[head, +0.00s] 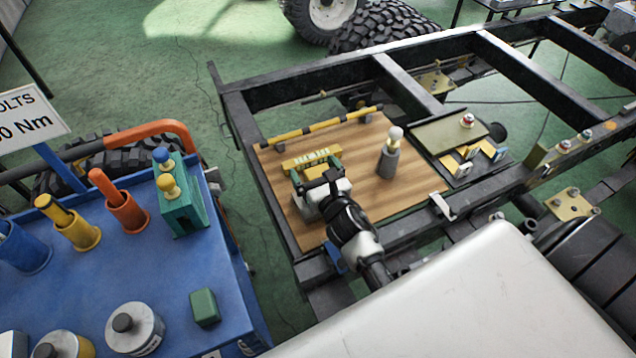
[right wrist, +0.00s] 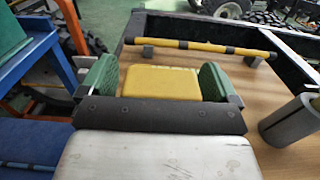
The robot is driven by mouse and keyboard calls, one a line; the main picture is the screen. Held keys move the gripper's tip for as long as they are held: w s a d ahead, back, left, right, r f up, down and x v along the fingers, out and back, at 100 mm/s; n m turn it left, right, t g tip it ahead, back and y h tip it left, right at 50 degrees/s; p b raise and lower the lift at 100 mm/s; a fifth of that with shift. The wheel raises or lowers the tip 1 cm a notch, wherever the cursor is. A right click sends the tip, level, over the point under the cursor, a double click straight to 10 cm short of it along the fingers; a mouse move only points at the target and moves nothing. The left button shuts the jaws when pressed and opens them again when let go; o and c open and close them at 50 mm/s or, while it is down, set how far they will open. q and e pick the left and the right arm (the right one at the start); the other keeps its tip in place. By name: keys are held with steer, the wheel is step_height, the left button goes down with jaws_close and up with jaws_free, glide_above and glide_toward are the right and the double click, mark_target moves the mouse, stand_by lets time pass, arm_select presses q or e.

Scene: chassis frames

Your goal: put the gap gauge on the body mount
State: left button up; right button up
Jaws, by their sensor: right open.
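A yellow block with lettering (head: 312,158), which I take for the gap gauge, lies on the wooden board. My right gripper (head: 316,169) is open just in front of it, pointing down and away. In the right wrist view the yellow block (right wrist: 160,82) shows between the two green finger pads (right wrist: 160,80), with a gap at its left; I cannot tell whether the right pad touches it. Gold bolted plates sit on the chassis, one at the right (head: 570,203) and one at the far rail (head: 435,82); I cannot tell which is the body mount. My left gripper is not in view.
A yellow bar (head: 320,127) on supports lies behind the block. A grey cylinder with a pale knob (head: 388,160) stands to the right. Beyond it is an olive plate (head: 450,135) with a red knob. A blue cart (head: 60,290) carries several tools at left. Dark frame rails surround the board.

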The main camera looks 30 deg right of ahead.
steer(key=c, duration=1.2)
steer(key=shift+r, duration=0.1)
